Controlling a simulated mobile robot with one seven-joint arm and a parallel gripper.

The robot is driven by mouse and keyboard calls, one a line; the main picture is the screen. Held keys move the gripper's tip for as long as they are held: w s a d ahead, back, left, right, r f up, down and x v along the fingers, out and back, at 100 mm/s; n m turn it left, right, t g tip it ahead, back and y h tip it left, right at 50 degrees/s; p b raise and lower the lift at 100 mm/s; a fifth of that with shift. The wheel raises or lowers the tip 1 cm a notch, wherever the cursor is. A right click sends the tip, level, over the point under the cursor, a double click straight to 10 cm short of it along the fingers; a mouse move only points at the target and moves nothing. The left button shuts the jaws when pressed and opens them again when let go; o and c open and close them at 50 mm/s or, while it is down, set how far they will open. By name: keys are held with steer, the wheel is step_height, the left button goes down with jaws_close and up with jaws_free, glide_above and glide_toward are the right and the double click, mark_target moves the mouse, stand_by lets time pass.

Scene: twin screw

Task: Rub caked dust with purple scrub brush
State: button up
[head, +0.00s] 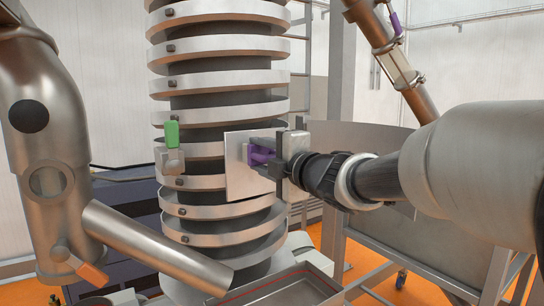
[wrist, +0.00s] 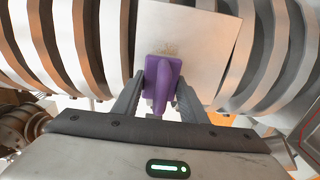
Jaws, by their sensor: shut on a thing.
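My gripper (wrist: 161,97) is shut on the purple scrub brush (wrist: 161,84), with one finger on each side of it. In the head view the brush (head: 261,155) is seen side-on between the fingers, in front of a flat pale metal plate (head: 236,180) on the ribbed column. The caked dust (wrist: 172,50) shows in the wrist view as a faint brownish speckled patch on the plate, just above the brush's top edge. The brush lies over the lower part of the plate in that view. Whether its bristles touch the plate is hidden.
The ribbed metal column (head: 220,85) stands behind the plate. A green-handled latch (head: 172,135) is to the left. A steel pipe with an orange handle (head: 90,273) is at the lower left. An open metal tray (head: 290,286) lies below. Another pipe (head: 385,50) is at upper right.

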mark_target(271, 156)
steer(key=shift+w+a, duration=0.4)
steer(key=shift+w, duration=0.2)
steer(key=shift+w+d+p, duration=0.3)
steer(key=shift+w+d, duration=0.25)
steer(key=shift+d, duration=0.3)
steer(key=shift+w+d+p, duration=0.25)
steer(key=shift+w+d, duration=0.3)
steer(key=shift+d, duration=0.3)
steer(key=shift+s+a+b, duration=0.2)
steer(key=shift+a+b, duration=0.2)
steer(key=shift+a, duration=0.05)
steer(key=shift+s+a+b, duration=0.35)
steer(key=shift+s+a, duration=0.1)
steer(key=shift+a, duration=0.25)
steer(key=shift+s+a+b, duration=0.3)
steer(key=shift+s+a, duration=0.1)
steer(key=shift+a, duration=0.3)
steer(key=shift+v, duration=2.95)
steer(key=shift+d, duration=0.1)
